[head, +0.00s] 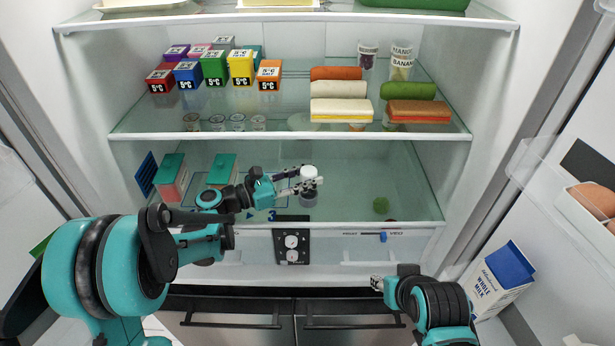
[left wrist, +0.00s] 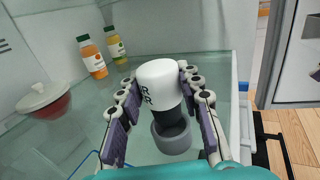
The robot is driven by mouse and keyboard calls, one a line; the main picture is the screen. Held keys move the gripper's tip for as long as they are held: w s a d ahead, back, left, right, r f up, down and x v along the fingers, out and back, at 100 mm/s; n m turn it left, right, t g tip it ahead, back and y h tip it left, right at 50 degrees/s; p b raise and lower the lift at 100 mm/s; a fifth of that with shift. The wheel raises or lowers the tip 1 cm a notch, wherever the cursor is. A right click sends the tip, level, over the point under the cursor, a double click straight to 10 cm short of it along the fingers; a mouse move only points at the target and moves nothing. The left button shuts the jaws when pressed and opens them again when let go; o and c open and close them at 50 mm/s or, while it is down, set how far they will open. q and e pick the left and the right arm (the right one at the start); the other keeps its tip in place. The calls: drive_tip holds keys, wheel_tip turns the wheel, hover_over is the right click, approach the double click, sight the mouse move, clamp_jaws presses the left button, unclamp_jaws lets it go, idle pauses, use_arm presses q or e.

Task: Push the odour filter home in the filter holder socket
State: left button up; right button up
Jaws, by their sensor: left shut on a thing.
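The odour filter (head: 308,171), a cylinder with a white top and dark lower part, stands about upright on the fridge's lower glass shelf area. My left gripper (head: 307,180) is shut around it from the left. In the left wrist view the filter (left wrist: 160,82) shows dark letters on its side, between the two fingers. The filter holder socket (head: 309,198), a grey ring, is right below it; it also shows in the left wrist view (left wrist: 172,142). Whether the filter's lower end is inside the ring or just above it, I cannot tell. My right gripper (head: 377,284) is low at the front, away from both.
Teal-lidded boxes (head: 172,176) stand left of my left gripper. A glass shelf (head: 280,115) with cubes and food lies above. A dial panel (head: 292,246) is below the front edge. A milk carton (head: 500,278) stands at right. The shelf right of the socket is mostly clear.

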use_arm(q)
drive_tip(key=shift+f+b, duration=1.8)
drive_tip(key=shift+f, duration=0.2)
drive_tip(key=o, duration=1.2)
drive_tip(key=shift+r, duration=0.1)
drive_tip(key=shift+a, duration=0.1)
drive_tip(key=v, duration=1.2)
